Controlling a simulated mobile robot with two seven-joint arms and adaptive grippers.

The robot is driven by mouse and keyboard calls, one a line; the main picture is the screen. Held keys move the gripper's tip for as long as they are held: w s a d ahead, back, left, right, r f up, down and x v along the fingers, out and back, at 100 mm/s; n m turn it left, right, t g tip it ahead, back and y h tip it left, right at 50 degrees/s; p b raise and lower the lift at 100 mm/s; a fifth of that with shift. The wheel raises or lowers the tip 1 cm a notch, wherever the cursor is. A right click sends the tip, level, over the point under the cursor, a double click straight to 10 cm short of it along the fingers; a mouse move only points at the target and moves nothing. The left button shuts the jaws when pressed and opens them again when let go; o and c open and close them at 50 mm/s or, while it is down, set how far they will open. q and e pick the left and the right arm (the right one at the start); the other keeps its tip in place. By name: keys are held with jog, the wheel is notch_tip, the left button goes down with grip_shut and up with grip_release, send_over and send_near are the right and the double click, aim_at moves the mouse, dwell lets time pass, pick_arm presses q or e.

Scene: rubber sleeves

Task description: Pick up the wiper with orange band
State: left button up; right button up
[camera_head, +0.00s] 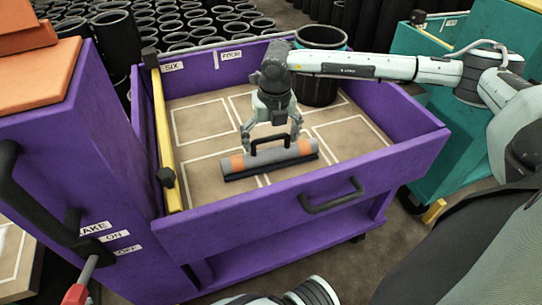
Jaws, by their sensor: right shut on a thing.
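The wiper (270,157) is a grey roller-like bar with orange bands near both ends, a dark lower edge and a black handle on top. It is in the purple cart's tray, near the front wall. My right gripper (271,140) reaches down from above and is shut on the wiper's black handle. I cannot tell whether the wiper touches the tray floor or hangs just above it. My left gripper is not in view; only part of an arm shows at the bottom edge.
The purple cart (420,157) has raised walls, a black front handle (331,196) and a yellow bar (166,140) along its left side. A black sleeve with a teal rim (318,80) stands in the back right corner. Many black sleeves stand behind. A teal cart (428,110) stands at right.

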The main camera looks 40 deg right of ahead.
jog(key=shift+d, duration=0.1)
jog(key=c, duration=0.6)
jog(key=shift+o, duration=0.2)
jog(key=shift+r, duration=0.1)
jog(key=shift+r, duration=0.25)
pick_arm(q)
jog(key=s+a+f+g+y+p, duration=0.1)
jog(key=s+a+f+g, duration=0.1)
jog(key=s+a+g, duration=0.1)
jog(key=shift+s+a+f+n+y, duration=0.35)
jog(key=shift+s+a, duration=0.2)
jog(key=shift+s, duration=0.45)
pick_arm(e)
notch_tip(320, 180, up, 17)
jog(key=shift+r, duration=0.15)
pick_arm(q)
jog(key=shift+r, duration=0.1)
